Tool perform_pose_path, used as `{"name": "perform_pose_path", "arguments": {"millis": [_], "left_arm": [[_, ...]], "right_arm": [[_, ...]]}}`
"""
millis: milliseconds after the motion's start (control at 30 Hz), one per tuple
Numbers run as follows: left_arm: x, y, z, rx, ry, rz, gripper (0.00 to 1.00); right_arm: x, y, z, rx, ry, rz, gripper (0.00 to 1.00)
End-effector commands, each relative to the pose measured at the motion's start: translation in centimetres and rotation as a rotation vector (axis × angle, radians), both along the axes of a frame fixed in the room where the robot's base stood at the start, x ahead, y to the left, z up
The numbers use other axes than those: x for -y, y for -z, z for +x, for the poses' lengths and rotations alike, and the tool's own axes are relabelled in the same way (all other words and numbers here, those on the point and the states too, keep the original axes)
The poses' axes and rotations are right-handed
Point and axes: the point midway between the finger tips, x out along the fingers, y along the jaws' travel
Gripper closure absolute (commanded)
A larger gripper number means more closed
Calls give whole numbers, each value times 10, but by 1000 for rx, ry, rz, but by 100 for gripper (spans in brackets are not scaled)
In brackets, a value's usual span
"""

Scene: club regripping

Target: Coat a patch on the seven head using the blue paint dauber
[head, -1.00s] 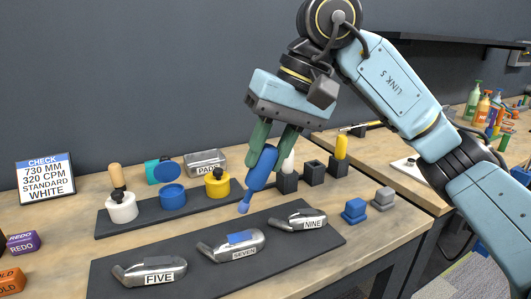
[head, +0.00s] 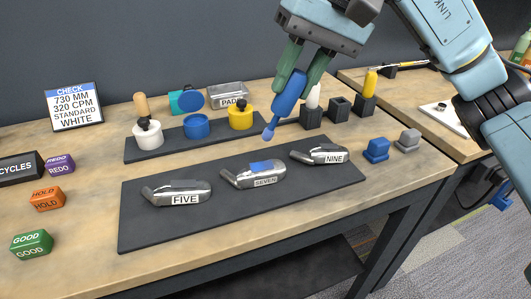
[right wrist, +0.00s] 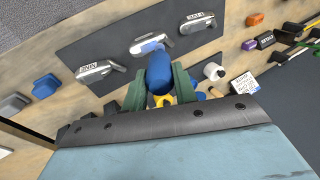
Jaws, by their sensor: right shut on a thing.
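The SEVEN head (head: 240,181) lies between FIVE and NINE on a dark mat (head: 140,236). A blue patch (head: 261,166) covers part of its top; it also shows in the right wrist view (right wrist: 151,46). My right gripper (head: 292,84) is shut on the blue paint dauber (head: 287,95), tilted with its tip down and to the left. The tip is above and behind the SEVEN head, apparently clear of it. In the right wrist view the dauber (right wrist: 160,75) hides part of the mat, and its tip is hidden. My left gripper is not in view.
The FIVE head (head: 175,194) and NINE head (head: 320,154) flank SEVEN. Behind are the open blue pot (head: 196,127), white pot (head: 149,138), yellow pot (head: 241,117) and dark holders (head: 338,108). Blue (head: 376,150) and grey (head: 407,140) blocks stand right.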

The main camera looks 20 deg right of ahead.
Motion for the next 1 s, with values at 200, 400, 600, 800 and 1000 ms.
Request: {"name": "perform_pose_path", "arguments": {"millis": [200, 400, 600, 800, 1000], "left_arm": [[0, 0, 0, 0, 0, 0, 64], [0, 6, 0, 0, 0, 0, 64], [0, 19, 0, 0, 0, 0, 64], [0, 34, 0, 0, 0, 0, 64], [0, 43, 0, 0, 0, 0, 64]], "right_arm": [[0, 0, 0, 0, 0, 0, 95], [-1, 8, 2, -1, 0, 0, 95], [-2, 25, 7, -1, 1, 0, 95], [-3, 47, 15, -1, 0, 1, 95], [-4, 62, 20, 0, 1, 0, 95]]}}
